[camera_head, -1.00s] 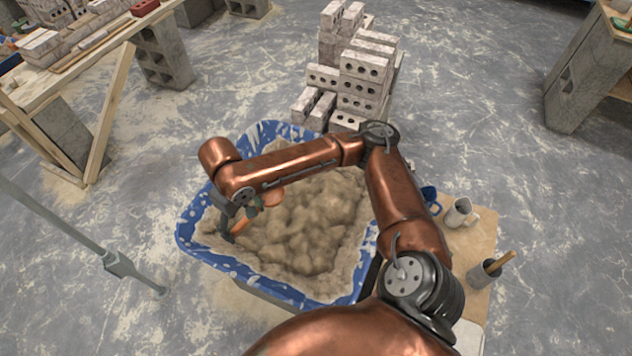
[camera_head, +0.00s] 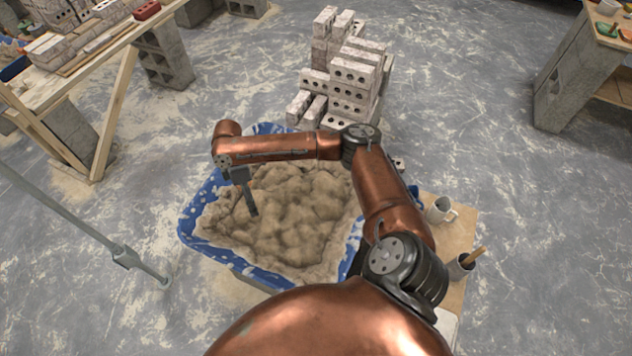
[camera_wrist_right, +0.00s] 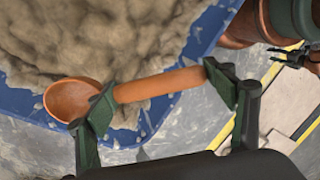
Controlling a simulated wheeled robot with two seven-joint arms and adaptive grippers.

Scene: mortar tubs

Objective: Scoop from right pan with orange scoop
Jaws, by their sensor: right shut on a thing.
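A blue tub (camera_head: 190,219) full of lumpy tan mortar (camera_head: 290,215) stands below me in the head view; only this one tub shows. My right arm reaches across its far side. My right gripper (camera_head: 247,200) points down over the left half of the mortar. In the right wrist view, this gripper (camera_wrist_right: 168,108) is shut on the orange scoop (camera_wrist_right: 158,84). The scoop's round bowl (camera_wrist_right: 72,98) sticks out on the left and looks empty. The scoop shows in front of the blue rim and the mortar's edge. It cannot be made out in the head view. My left gripper is not in view.
A stack of perforated bricks (camera_head: 345,80) stands behind the tub. A wooden bench (camera_head: 95,60) is at far left; a metal pole (camera_head: 75,225) slants nearby.

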